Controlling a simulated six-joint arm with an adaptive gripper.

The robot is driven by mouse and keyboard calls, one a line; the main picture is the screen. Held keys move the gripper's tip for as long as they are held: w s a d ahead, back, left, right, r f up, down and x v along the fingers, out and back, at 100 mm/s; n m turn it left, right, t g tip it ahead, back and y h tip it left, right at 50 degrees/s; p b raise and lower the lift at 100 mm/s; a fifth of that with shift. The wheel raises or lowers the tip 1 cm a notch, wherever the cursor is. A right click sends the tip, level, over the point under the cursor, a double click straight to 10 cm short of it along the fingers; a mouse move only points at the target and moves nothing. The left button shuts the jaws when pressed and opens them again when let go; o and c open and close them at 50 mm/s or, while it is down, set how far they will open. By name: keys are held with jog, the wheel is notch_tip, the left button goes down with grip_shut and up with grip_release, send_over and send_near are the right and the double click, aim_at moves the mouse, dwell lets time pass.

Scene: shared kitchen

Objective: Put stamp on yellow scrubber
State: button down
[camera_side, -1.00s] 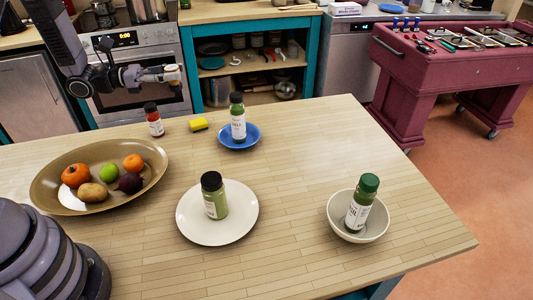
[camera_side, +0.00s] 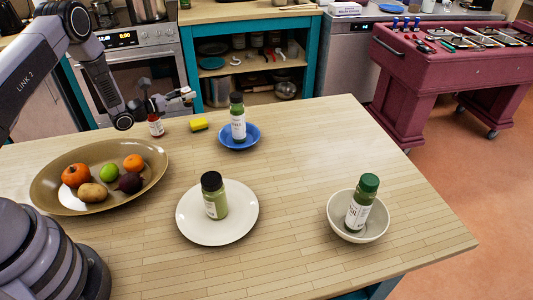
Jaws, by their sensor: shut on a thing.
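A blue plate (camera_side: 254,141) with a green bottle (camera_side: 237,118) is to the right. A fruit platter (camera_side: 152,180), white plate (camera_side: 246,222) and bowl (camera_side: 374,232) stand nearer.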

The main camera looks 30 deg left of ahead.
jog(key=w+f, duration=0.3)
jog(key=shift+a+f, duration=0.3)
jog(key=shift+f, duration=1.55)
jog(key=shift+f, duration=0.1)
jog(key=shift+f, duration=0.7)
jog(key=c, duration=0.8)
grip_release()
jog(key=shift+s, duration=0.1)
